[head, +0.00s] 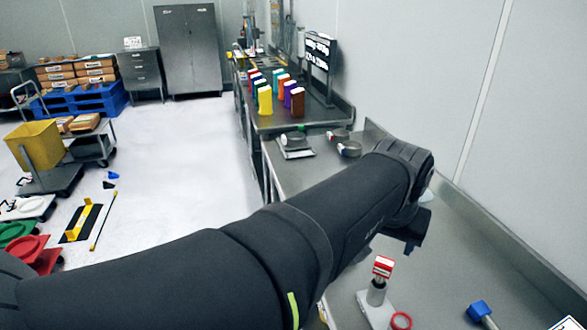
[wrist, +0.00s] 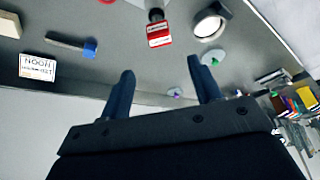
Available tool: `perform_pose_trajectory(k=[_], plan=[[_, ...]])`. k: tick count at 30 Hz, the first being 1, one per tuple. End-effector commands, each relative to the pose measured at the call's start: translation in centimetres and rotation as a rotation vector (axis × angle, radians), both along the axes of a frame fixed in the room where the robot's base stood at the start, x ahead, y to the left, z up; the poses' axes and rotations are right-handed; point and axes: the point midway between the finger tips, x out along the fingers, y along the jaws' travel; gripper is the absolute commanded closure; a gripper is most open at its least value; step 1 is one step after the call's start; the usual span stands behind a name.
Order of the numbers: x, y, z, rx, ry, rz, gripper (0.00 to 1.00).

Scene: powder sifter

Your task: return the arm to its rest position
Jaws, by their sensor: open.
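My arm reaches across the head view from the lower left to the upper right, over the grey steel bench (head: 460,250). My gripper (head: 408,232) shows only in part there, as a dark shape below the arm's end. In the wrist view my gripper (wrist: 162,86) has its two dark fingers spread wide, with nothing between them. The fingers are apart from the bench items in that view. Part of the bench is hidden behind my arm.
A red-and-white block (head: 382,268) tops a small stand near my gripper; it also shows in the wrist view (wrist: 159,34). A blue-ended tool (head: 480,311) lies right. Weighing-scale-like items (head: 296,145) and coloured boxes (head: 265,100) stand farther back. A wall borders the bench.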

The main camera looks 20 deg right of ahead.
Motion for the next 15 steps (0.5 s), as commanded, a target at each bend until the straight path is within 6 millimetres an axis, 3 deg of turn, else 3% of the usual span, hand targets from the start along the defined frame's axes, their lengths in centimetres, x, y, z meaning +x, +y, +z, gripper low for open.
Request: perform_pose_trajectory(k=[10,15], plan=[[0.0,0.0,0.0,0.0,0.0,0.0,0.42],[0.4,-0.4,-1.3,0.003,0.001,0.0,0.42]])
